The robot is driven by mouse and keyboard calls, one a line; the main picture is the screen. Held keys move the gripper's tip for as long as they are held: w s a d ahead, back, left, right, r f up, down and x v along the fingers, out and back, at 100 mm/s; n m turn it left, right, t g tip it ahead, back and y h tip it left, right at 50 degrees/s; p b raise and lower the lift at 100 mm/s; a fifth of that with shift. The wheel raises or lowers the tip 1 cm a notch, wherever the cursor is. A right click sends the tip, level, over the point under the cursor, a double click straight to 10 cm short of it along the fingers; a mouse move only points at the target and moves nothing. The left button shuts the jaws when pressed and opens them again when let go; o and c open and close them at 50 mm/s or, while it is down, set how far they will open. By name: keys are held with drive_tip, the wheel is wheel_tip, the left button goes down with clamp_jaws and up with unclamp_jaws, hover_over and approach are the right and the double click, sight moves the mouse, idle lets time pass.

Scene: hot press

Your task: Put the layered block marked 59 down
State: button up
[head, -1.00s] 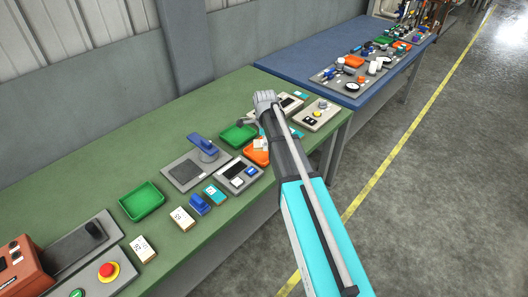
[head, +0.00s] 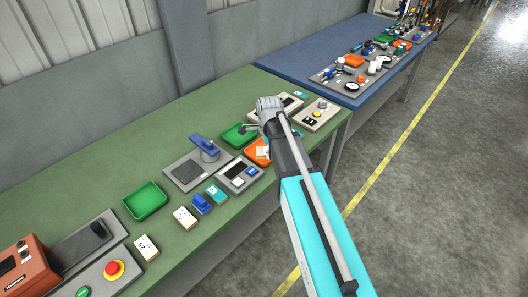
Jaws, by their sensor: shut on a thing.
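My arm reaches up from the bottom of the head view, its wrist above the right part of the green table. My gripper (head: 262,143) is mostly hidden behind the wrist and forearm. It is shut on a pale layered block (head: 262,152), which shows just left of the arm, over an orange tray (head: 250,148). The mark on this block is too small to read. Whether the block touches the tray cannot be told.
The green table (head: 110,163) holds two pale marked blocks (head: 185,217) (head: 146,247), green trays (head: 146,201) (head: 235,134), a blue-handled press (head: 204,150), a grey device (head: 240,174) and a red stop button (head: 114,269). The table's back left is clear. A blue table (head: 300,62) stands beyond.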

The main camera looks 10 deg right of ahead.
drive_tip(key=w+f+b, duration=0.2)
drive_tip(key=w, duration=0.2)
drive_tip(key=w+f+b, duration=0.3)
drive_tip(key=w, duration=0.1)
drive_tip(key=w+f+b, duration=0.3)
drive_tip(key=w, duration=0.1)
drive_tip(key=shift+w+d+f, duration=0.15)
drive_tip(key=shift+d+f, duration=0.05)
drive_tip(key=shift+d, duration=0.2)
drive_tip(key=shift+w+f+b, duration=0.25)
drive_tip(key=shift+b, duration=0.05)
drive_tip(key=shift+w+f+b, duration=0.5)
drive_tip(key=shift+f+b, duration=0.25)
drive_tip(key=shift+s+f+b, duration=0.1)
drive_tip(key=shift+f+b, duration=1.15)
drive_tip(key=shift+f, duration=0.15)
drive_tip(key=o, duration=1.1)
